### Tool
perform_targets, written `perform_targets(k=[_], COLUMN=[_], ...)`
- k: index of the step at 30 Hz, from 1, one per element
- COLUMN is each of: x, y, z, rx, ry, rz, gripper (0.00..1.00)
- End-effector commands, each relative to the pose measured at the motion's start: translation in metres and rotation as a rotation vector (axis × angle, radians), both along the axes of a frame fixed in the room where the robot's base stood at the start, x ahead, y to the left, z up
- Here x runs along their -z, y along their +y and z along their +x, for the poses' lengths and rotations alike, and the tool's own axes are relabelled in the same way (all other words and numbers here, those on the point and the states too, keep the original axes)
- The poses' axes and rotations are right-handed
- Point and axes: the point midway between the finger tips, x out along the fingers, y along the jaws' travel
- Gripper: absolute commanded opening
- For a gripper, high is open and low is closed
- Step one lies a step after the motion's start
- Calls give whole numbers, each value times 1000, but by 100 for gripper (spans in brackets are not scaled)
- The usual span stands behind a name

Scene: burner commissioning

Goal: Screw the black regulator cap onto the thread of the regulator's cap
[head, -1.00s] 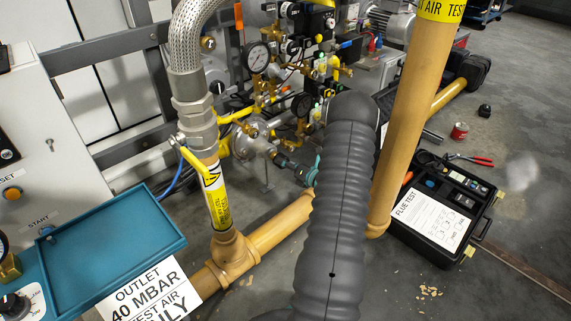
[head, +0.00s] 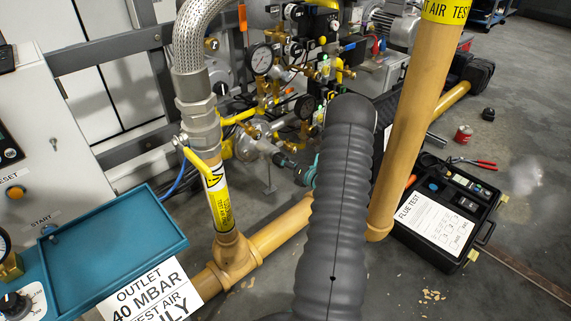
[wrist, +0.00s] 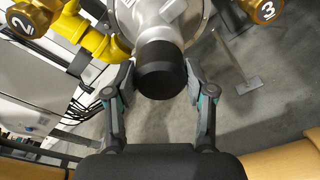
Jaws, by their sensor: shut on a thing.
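The black regulator cap (wrist: 160,70) sits between the two fingers of my gripper (wrist: 159,82) in the wrist view, and the gripper is shut on it. The cap is at the end of the silver neck of the regulator (wrist: 157,22), in line with it. I cannot tell how far the cap is on the thread, as the cap hides it. In the head view, the silver regulator (head: 252,141) is left of my gripper (head: 288,164). The gripper is partly hidden by my grey arm.
Brass parts numbered 2 (wrist: 25,20) and 3 (wrist: 262,10) flank the regulator. A yellow-brown pipe (head: 405,130) stands right of my arm. A braided hose (head: 188,60) and a teal tray (head: 115,240) are at left. An open black case (head: 470,215) lies on the floor.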

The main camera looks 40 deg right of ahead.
Motion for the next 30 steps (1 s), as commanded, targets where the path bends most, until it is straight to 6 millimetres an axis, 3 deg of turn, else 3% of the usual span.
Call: perform_targets(k=[21,22,24,25,30], x=[0,0,0,0,0], y=[1,1,1,1,1], z=[14,13,13,13,13], rx=[-1,0,0,0,0], ry=[-1,0,0,0,0], rz=[0,0,0,0,0], gripper=[6,62,79,83,83])
